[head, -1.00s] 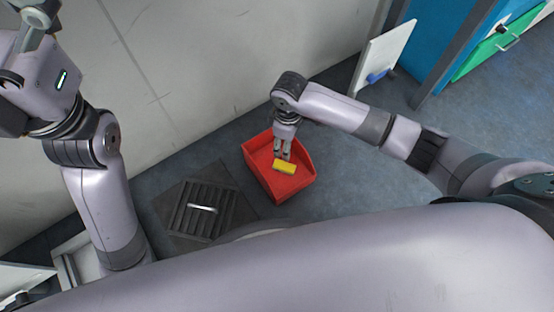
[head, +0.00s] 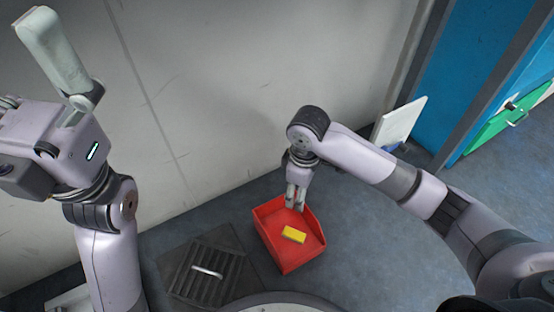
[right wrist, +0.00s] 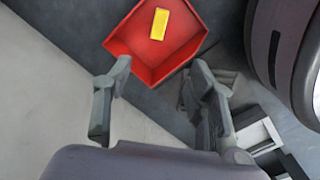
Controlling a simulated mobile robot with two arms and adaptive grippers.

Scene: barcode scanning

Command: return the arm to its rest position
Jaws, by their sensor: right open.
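My right gripper (head: 296,198) is open and empty, above the back wall of a red bin (head: 291,262). A yellow block (head: 293,235) lies inside the bin, apart from the fingers. In the right wrist view, the two fingers of my right gripper (right wrist: 160,95) are spread wide, with the red bin (right wrist: 125,45) and yellow block (right wrist: 160,24) beyond them. My left arm stands raised at the left of the head view. A pale grey part of its gripper (head: 58,55) points up; whether it is open or shut is unclear.
A dark floor grate (head: 190,272) with a light handle lies left of the bin. A pale wall (head: 215,80) stands behind. A white panel (head: 399,122) and a blue cabinet (head: 465,50) stand at the right. The blue-grey floor right of the bin is clear.

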